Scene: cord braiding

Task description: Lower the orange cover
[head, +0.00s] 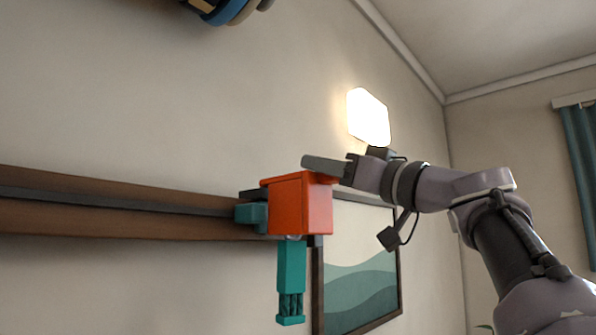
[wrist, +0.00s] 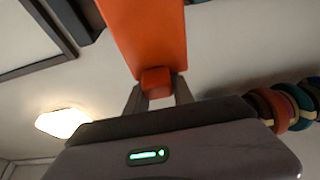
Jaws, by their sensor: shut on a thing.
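The orange cover (head: 300,205) is a box-like piece at the right end of a dark rail on the wall. A teal block (head: 250,215) shows at its left. A teal piece with braided-looking cords (head: 291,270) hangs below it. My gripper (head: 333,170) is at the cover's upper right edge. In the wrist view my gripper (wrist: 157,88) is shut on a small orange tab (wrist: 156,80) that joins the broad orange cover (wrist: 145,35). The inside of the cover is hidden.
The dark rail (head: 120,203) runs along a brown board (head: 100,222) on the wall. A framed picture (head: 358,270) hangs behind and below the cover. A lit wall lamp (head: 368,117) is above my wrist. Coloured rings (wrist: 285,108) show at right in the wrist view.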

